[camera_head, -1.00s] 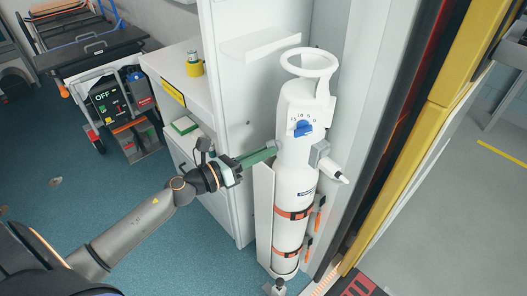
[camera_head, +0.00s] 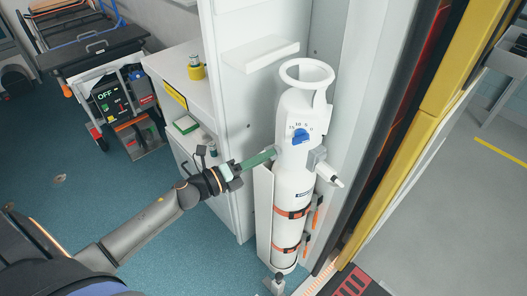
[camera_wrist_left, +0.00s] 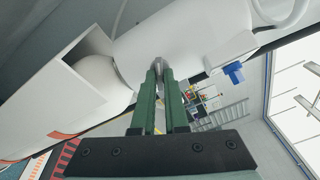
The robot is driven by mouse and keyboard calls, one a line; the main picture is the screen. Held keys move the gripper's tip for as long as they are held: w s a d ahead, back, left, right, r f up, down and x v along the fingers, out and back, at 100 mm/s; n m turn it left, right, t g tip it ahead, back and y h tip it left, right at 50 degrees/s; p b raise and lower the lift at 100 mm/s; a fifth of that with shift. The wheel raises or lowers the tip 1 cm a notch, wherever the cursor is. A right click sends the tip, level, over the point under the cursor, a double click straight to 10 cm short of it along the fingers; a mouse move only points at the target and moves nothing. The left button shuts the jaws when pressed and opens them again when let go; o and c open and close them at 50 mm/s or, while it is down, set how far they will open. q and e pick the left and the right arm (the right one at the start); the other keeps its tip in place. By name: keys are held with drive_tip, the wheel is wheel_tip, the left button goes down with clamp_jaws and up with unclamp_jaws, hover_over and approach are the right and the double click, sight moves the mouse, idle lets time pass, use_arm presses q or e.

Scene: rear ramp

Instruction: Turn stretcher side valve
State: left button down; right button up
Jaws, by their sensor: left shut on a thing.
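A tall white gas cylinder (camera_head: 293,182) stands upright in a white holder, strapped with orange bands. A blue knob (camera_head: 300,137) with a numbered scale is on its upper front; the knob also shows in the left wrist view (camera_wrist_left: 234,73). My left gripper (camera_head: 274,153) reaches the cylinder's upper left side with its green fingers. In the left wrist view, the fingertips (camera_wrist_left: 160,70) are shut on a small metallic side valve (camera_wrist_left: 157,61). In the head view the fingers hide this valve. My right gripper is not in view.
A white cabinet (camera_head: 228,130) stands close behind my left gripper. A grey fitting with a white nozzle (camera_head: 330,174) sticks out on the cylinder's right. A yellow-edged door frame (camera_head: 408,150) is to the right. Blue floor (camera_head: 190,255) is clear below my arm.

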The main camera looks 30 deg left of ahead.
use_arm(q)
drive_tip(key=shift+r+n+p, duration=0.1)
drive_tip(key=shift+n+p, duration=1.85)
drive_tip(key=shift+n, duration=1.75)
drive_tip(key=c, duration=0.9)
unclamp_jaws()
drive_tip(key=shift+c, duration=0.2)
drive_tip(key=v, duration=1.2)
drive_tip(key=shift+s+b, duration=0.25)
drive_tip(key=shift+b, duration=0.1)
